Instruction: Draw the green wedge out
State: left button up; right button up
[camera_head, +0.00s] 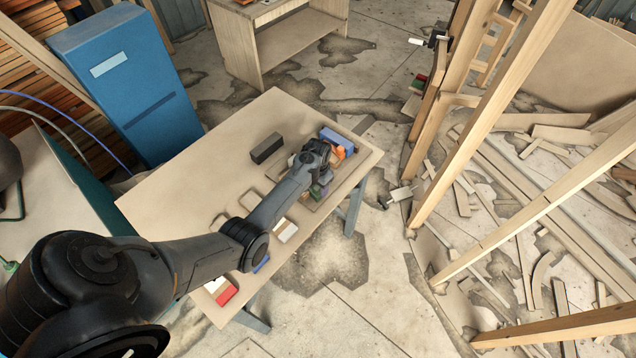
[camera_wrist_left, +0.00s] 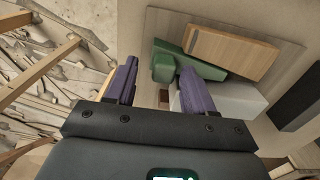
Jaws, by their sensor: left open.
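The green wedge (camera_wrist_left: 190,65) shows in the left wrist view as a dark green piece with a blocky left end. A light wooden block (camera_wrist_left: 232,54) lies across its upper right part and hides some of it. A pale grey block (camera_wrist_left: 235,98) is below and right of it. My left gripper (camera_wrist_left: 158,70) is open, with two purple fingers and nothing gripped between them. Its right finger overlaps the wedge's lower edge in this view; I cannot tell whether they touch. In the head view, my left arm hides much of the cluster, and some green (camera_head: 318,190) shows beside the wrist.
A black block (camera_wrist_left: 298,100) stands right of the cluster and shows in the head view (camera_head: 267,148). A blue block (camera_head: 337,139) is at the table's far end. A red-and-white piece (camera_head: 222,291) lies near the front. The table's left half (camera_head: 180,190) is clear.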

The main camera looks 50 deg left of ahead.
pick_arm(q)
notch_tip(320, 180, up, 11)
dwell(0.5)
jog(key=shift+f, duration=0.1)
